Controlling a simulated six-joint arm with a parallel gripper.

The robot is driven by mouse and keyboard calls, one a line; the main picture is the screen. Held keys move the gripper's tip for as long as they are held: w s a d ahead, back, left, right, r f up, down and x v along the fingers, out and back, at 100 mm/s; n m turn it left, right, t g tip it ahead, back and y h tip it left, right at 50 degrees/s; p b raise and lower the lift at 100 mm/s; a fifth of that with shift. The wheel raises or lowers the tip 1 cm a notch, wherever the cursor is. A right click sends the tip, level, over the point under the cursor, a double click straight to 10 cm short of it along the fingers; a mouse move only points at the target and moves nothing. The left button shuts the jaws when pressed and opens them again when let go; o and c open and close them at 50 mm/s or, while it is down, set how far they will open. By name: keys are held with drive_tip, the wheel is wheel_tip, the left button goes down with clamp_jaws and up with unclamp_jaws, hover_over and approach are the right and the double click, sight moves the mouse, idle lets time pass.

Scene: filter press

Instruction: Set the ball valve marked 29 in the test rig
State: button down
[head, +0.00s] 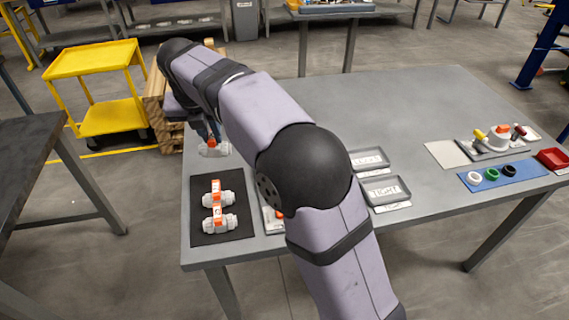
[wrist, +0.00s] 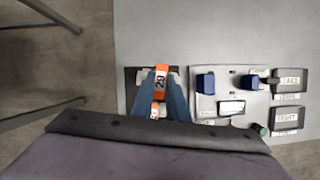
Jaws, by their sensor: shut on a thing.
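My gripper (head: 208,134) is shut on a white ball valve with an orange handle (head: 213,149), held above the table just beyond the black mat. In the wrist view, the orange handle of the held valve (wrist: 162,68) shows between the blue fingers of my gripper (wrist: 162,88), and its mark seems to read 29. The test rig (wrist: 231,93) lies to the right of the gripper there, a pale plate with two blue blocks and a label. In the head view my arm hides most of the rig.
Two more white valves with orange handles (head: 216,192) (head: 219,219) lie on the black mat (head: 203,238). Two grey trays, one lettered TIGHT (head: 385,190), the other (head: 368,161) behind it, sit right of my arm. Further right are a blue mat with rings (head: 520,170) and a red bin (head: 553,158). The table's back middle is clear.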

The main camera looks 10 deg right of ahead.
drive_tip(key=shift+s+d+r+m+h+p, duration=0.15)
drive_tip(key=shift+d+r+m+h+p, duration=0.15)
drive_tip(key=shift+d+r+m+p, duration=0.25)
drive_tip(key=s+d+r+m+g+p, duration=0.2)
drive_tip(key=s+d+m+g+p, duration=0.15)
drive_tip(key=d+m+p, duration=0.45)
drive_tip(key=s+d+r+m+g+h+p, duration=0.15)
drive_tip(key=s+d+m+p, duration=0.3)
drive_tip(key=m+p, duration=0.6)
drive_tip(key=s+d+r+m+g+y+p, duration=0.1)
drive_tip(key=s+d+r+m+g+p, duration=0.2)
drive_tip(key=d+m+p, duration=0.65)
drive_tip(key=w+d+f+n+t+h+p, duration=0.4)
drive_tip(key=w+n, duration=0.3)
drive_tip(key=n, duration=0.9)
drive_tip(key=w+a+f+n+t+y+p, duration=0.1)
drive_tip(key=a+f+n+t+y, duration=0.1)
drive_tip(key=n, duration=0.5)
drive_tip(key=w+a+f+n+t+y+p, duration=0.1)
drive_tip(key=w+a+f+n+t+y, duration=0.1)
drive_tip(key=a+n, duration=0.3)
drive_tip(key=shift+a+f+n+y+p, duration=0.3)
drive_tip(key=shift+n+y, duration=0.55)
drive_tip(key=shift+n, duration=0.7)
